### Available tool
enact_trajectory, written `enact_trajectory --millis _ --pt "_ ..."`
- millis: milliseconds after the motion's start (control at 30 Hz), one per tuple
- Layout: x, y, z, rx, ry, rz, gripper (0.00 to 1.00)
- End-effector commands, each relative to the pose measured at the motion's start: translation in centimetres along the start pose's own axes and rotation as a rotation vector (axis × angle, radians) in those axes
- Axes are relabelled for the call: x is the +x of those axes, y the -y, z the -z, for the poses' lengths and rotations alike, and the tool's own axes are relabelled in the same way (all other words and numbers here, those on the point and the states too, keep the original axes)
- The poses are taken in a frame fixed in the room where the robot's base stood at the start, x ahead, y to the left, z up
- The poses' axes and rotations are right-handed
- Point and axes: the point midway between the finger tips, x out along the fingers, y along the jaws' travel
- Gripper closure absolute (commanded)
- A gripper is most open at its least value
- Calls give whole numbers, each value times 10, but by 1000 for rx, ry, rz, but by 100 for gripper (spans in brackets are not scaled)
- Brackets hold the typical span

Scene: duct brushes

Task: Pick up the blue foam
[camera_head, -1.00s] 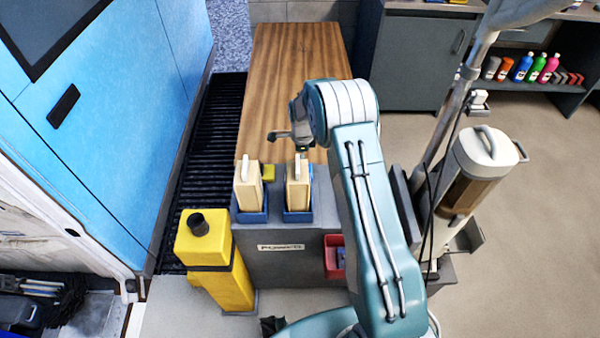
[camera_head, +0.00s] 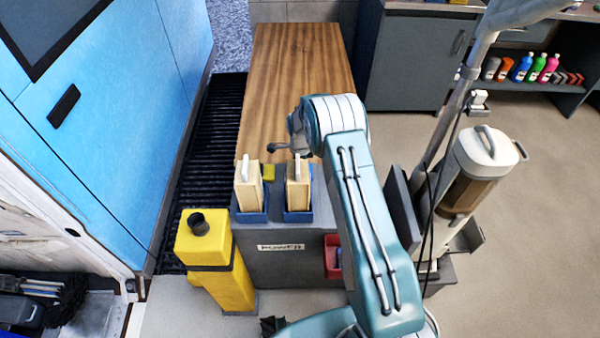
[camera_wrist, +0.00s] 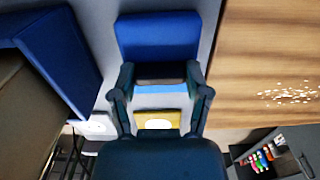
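A small light blue piece (camera_head: 311,170), probably the blue foam, shows beside the right-hand upright wooden block in the head view. In the wrist view, a blue block (camera_wrist: 158,35) lies on the grey surface just beyond my fingertips; I take it for the foam. My gripper (camera_wrist: 160,76) is open, its two fingers apart. A dark band and a light blue strip show between them; I cannot tell whether they touch the fingers. A yellow piece with a white oval (camera_wrist: 160,119) shows nearer the palm. In the head view, my gripper (camera_head: 289,148) is above the right-hand wooden block.
Two upright wooden blocks stand in blue holders (camera_head: 249,217) (camera_head: 298,217) on a grey unit (camera_head: 285,265). A yellow piece (camera_head: 268,173) lies between them. A wooden table (camera_head: 295,75) extends behind. A yellow canister (camera_head: 208,250) stands left, and a red bin (camera_head: 332,265) hangs in front.

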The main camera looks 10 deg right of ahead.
Motion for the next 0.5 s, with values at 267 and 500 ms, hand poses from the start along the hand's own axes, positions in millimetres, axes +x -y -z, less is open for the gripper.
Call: enact_trajectory --millis 267,500 --pt "1 -2 0 0 -1 -5 85" --pt "-38 0 0 0 0 0 85"
